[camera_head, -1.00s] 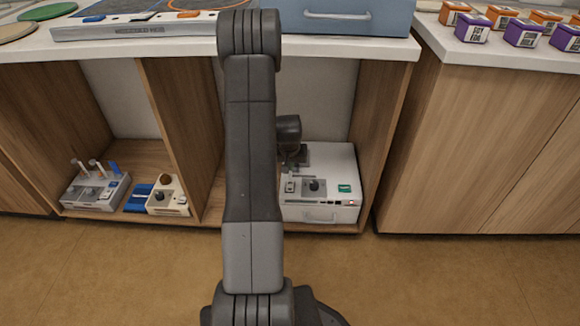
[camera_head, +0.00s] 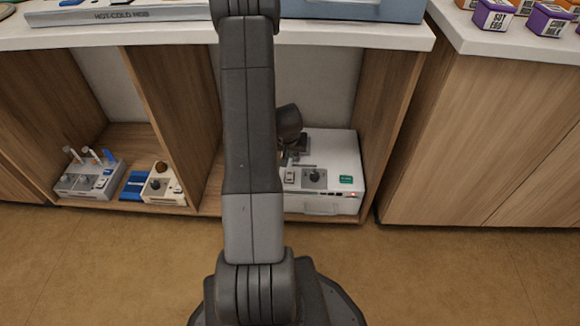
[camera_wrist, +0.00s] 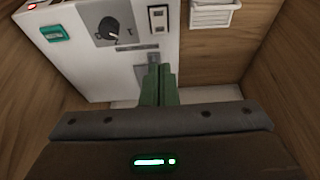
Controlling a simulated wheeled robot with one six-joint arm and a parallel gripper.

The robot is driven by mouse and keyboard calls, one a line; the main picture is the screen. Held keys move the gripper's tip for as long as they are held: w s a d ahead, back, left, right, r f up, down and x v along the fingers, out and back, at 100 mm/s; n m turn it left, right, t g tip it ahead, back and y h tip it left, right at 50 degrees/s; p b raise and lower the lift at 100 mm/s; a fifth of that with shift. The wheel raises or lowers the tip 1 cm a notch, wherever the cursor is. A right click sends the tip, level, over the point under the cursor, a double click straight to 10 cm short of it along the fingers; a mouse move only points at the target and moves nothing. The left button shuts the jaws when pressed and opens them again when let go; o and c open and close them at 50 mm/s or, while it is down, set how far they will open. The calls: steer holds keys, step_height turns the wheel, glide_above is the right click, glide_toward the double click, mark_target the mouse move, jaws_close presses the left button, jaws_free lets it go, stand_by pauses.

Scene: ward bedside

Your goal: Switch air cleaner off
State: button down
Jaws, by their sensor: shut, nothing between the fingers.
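A white box-shaped device, seemingly the air cleaner (camera_head: 335,150), stands in the right shelf compartment; it fills the upper left of the wrist view (camera_wrist: 85,75). It carries a black knob (camera_head: 317,176) (camera_wrist: 108,29), a small rocker switch (camera_head: 290,177) (camera_wrist: 158,18), a green label (camera_head: 346,180) (camera_wrist: 55,33) and a lit red lamp (camera_head: 353,193) (camera_wrist: 32,5). My gripper (camera_wrist: 159,80) is shut and empty, its green fingertips close to a grey plate below the knob in the wrist view. I cannot tell whether they touch. My arm hides the device's left side in the head view.
Wooden side walls and the countertop (camera_head: 340,30) enclose the compartment. The left compartment holds a grey device with tubes (camera_head: 90,178), a blue item (camera_head: 136,186) and a beige device with a knob (camera_head: 162,187). A white slotted item (camera_wrist: 214,13) is at the wrist view's top. The floor is clear.

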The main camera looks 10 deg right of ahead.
steer(key=shift+f, duration=0.1)
steer(key=b, duration=0.7)
glide_above(289, 173)
steer(key=s, duration=0.1)
steer(key=f, duration=1.1)
steer(key=shift+s+f, duration=0.15)
steer(key=shift+s, duration=0.05)
steer(key=shift+b+x, duration=0.65)
steer(key=shift+x, duration=0.35)
steer(key=shift+s+a+p, duration=0.15)
steer(key=shift+a+p, duration=0.05)
steer(key=shift+p, duration=0.15)
